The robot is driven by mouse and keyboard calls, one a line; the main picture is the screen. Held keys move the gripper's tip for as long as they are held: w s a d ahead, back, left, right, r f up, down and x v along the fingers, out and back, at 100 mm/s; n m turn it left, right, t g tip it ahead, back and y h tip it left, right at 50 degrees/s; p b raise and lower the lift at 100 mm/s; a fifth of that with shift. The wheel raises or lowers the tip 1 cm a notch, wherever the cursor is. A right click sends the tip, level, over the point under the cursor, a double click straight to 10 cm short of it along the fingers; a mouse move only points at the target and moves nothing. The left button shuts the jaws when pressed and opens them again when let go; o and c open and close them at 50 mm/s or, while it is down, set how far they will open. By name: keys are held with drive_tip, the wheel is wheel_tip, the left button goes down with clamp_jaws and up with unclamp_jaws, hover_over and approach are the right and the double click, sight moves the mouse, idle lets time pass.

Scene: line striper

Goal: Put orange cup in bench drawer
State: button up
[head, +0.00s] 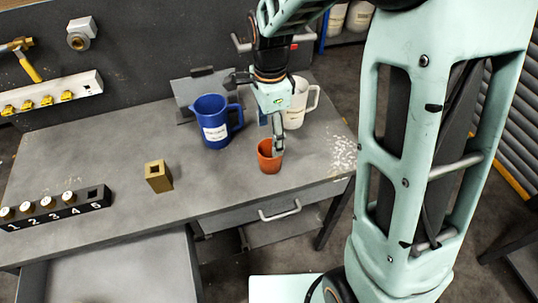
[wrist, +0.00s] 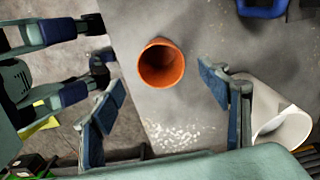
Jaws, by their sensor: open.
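The orange cup (head: 270,160) stands upright on the grey bench near its front edge; its open mouth (wrist: 161,63) faces the wrist camera. My gripper (head: 278,143) is open just above the cup, and its fingers overlap the cup's far rim in the head view. In the wrist view, my open gripper (wrist: 164,86) has blue-padded fingers to the left and right of the cup, with the cup a little beyond the tips. Nothing is between the fingers. The bench drawer (head: 245,217) with a pale bar handle appears shut under the bench top.
A blue mug (head: 212,122) and a white mug (head: 299,101) stand behind the cup, the white one close to my gripper. A brass block (head: 158,176) and a numbered black rack (head: 55,211) are to the left. A grey flat surface (head: 110,270) juts out at lower left.

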sight(270, 152)
wheel_tip(270, 152, down, 8)
drive_tip(key=shift+f+p, duration=0.25)
drive_tip(key=shift+p, duration=0.15)
drive_tip(key=c, duration=1.4)
drive_tip(key=shift+r, duration=0.15)
